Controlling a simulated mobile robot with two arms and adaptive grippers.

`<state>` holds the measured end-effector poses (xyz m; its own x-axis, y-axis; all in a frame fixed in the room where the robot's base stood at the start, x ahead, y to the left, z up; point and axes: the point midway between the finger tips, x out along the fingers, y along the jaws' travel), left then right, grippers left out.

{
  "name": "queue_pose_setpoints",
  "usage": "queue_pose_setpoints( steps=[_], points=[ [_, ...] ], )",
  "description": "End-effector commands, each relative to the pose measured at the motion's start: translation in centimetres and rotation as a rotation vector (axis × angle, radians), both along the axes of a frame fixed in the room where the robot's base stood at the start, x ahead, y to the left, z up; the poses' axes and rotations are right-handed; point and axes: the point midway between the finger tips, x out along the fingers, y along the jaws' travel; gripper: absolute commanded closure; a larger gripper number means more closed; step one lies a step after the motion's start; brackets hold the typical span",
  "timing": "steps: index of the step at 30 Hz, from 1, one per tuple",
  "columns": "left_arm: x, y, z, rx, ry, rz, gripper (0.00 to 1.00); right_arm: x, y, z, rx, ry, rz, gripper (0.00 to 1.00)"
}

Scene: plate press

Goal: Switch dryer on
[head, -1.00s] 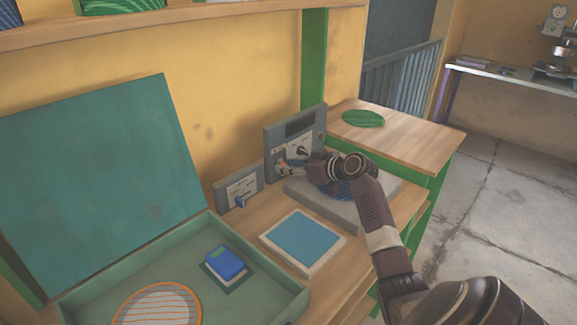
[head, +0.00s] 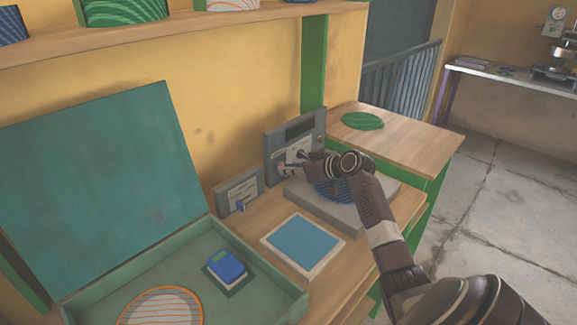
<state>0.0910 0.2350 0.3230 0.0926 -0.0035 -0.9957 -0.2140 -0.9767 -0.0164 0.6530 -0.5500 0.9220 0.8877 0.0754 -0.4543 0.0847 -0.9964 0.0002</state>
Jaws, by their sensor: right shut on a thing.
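The dryer (head: 283,153) looks to be the grey unit with an upright panel and a flat grey base (head: 336,212) on the wooden bench. The panel has a dark window (head: 299,129), a pale plate and a dark knob or switch (head: 302,154). A blue striped round piece (head: 330,194) lies on the base, partly hidden by my right arm. My right gripper (head: 287,170) is in front of the panel's lower part, its fingertips pointing left. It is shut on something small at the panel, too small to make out. My left gripper is not in view.
A smaller grey panel with a blue switch (head: 241,206) stands left of the dryer. A blue-topped square pad (head: 303,244) lies in front. An open teal case (head: 180,267) holds a blue block (head: 226,264) and an orange-rimmed disc (head: 160,306). A green leaf-like piece (head: 362,121) lies on the right table.

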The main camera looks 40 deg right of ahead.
Motion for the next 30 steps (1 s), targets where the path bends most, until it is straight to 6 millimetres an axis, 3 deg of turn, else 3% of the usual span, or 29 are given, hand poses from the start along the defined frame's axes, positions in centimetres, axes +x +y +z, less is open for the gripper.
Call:
queue_pose_setpoints(
  steps=[1,15,21,30],
  points=[
    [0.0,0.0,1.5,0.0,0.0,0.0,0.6,0.0,-0.1,0.9,-0.004,0.028,0.001,1.0],
    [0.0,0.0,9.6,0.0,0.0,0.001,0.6,0.5,-0.1,2.6,-0.035,0.392,-0.001,1.0],
    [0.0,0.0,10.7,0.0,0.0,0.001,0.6,0.8,0.0,2.5,-0.045,0.531,-0.002,1.0],
    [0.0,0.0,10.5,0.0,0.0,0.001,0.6,1.1,0.1,2.5,-0.057,0.674,-0.001,1.0]
  ],
)
